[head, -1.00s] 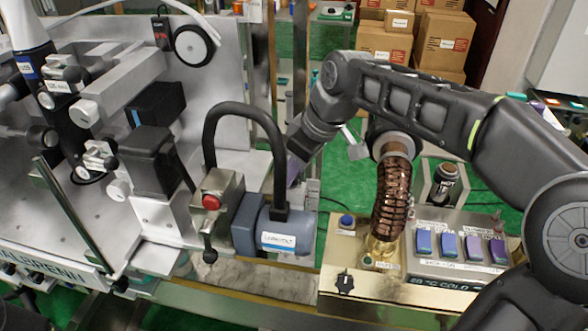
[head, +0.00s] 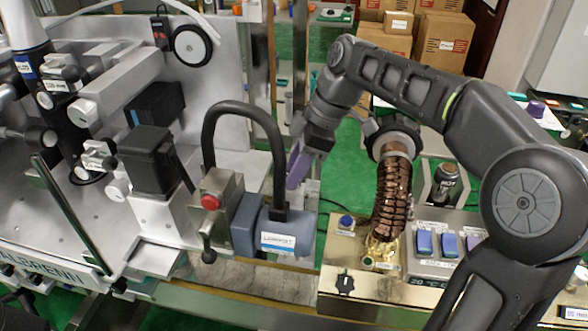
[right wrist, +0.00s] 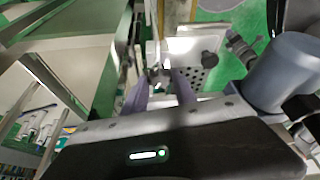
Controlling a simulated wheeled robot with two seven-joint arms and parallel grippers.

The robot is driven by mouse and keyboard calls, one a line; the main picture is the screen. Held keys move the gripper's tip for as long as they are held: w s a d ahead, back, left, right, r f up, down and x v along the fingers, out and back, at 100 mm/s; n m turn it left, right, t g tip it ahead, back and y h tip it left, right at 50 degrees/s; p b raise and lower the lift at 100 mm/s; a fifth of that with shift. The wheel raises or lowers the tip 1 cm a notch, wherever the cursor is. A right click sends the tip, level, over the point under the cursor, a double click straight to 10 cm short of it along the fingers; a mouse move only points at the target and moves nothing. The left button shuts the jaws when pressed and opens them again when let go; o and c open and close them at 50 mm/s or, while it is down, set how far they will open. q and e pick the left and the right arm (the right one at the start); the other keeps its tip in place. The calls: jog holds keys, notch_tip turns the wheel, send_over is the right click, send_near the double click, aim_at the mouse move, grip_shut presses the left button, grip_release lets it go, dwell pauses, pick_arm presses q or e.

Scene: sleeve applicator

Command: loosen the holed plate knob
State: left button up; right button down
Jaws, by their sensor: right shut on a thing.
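In the right wrist view, the white holed plate (right wrist: 193,78) stands just beyond my right gripper (right wrist: 160,76). A small grey knob (right wrist: 158,74) at the plate's left edge sits between the two purple fingertips, and the gripper is shut on it. The knob's exact outline is hard to make out. A second, dark knob (right wrist: 209,58) shows at the plate's right side, clear of the fingers. In the head view my right gripper (head: 297,168) reaches down behind the grey motor; its fingertips and the knob are hidden there. My left gripper is not in view.
The grey motor (head: 278,236) with its black looped cable (head: 243,108) stands close to the left of my right gripper. A control box (head: 345,262) with a copper-coloured hose (head: 393,195) lies to the right, below my right arm. Green floor shows behind.

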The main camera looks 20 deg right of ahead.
jog(key=shift+w+n+g, duration=0.15)
jog(key=shift+n+g, duration=0.35)
jog(key=shift+n, duration=0.8)
jog(key=c, duration=1)
grip_release()
jog(key=shift+c, duration=0.2)
jog(key=shift+o, duration=0.2)
